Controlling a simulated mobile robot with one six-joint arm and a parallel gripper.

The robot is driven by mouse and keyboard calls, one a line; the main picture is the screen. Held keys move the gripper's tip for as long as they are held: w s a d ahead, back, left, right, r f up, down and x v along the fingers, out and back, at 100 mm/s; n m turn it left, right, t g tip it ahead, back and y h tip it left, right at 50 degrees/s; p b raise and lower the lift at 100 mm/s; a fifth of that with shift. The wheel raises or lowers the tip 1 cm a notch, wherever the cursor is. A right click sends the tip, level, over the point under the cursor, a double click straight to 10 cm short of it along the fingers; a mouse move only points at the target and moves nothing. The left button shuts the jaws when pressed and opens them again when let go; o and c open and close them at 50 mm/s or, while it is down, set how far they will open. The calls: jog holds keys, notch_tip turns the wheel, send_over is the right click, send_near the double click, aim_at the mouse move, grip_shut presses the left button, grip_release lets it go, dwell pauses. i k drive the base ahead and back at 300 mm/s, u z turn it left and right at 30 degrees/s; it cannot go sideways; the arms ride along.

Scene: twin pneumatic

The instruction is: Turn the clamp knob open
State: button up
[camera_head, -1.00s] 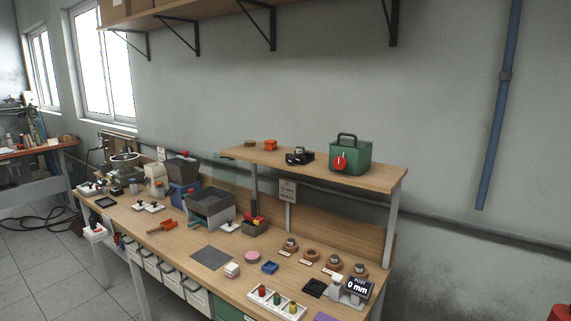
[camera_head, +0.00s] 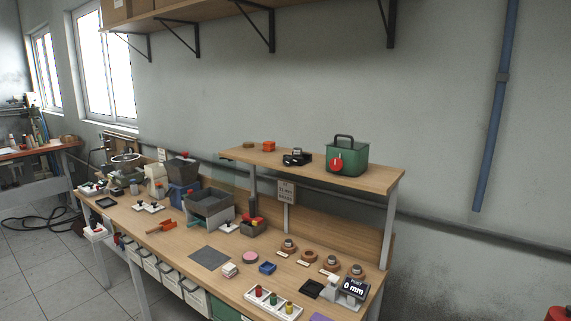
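I cannot pick out a clamp knob with certainty at this size. At the right front of the workbench (camera_head: 224,287) stands a small light-coloured device (camera_head: 332,293) beside a dark display (camera_head: 353,288) reading "0 mm". A red round part (camera_head: 337,165) sits on the front of a green box with a handle (camera_head: 354,157) on the raised shelf. My gripper is not in view.
Several round brown holders (camera_head: 308,256) stand in a row near the bench's right back. A white block with coloured knobs (camera_head: 272,303) lies at the front. A grey mat (camera_head: 209,258) and a grey hopper (camera_head: 208,204) are further left. The raised shelf (camera_head: 372,180) overhangs the back.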

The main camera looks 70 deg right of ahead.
aim_at(287, 161)
jog(key=k, duration=1.25)
jog(key=u, duration=0.3)
jog(key=i, duration=1.75)
jog(key=z, duration=0.75)
jog(key=i, duration=0.45)
jog(key=z, duration=0.15)
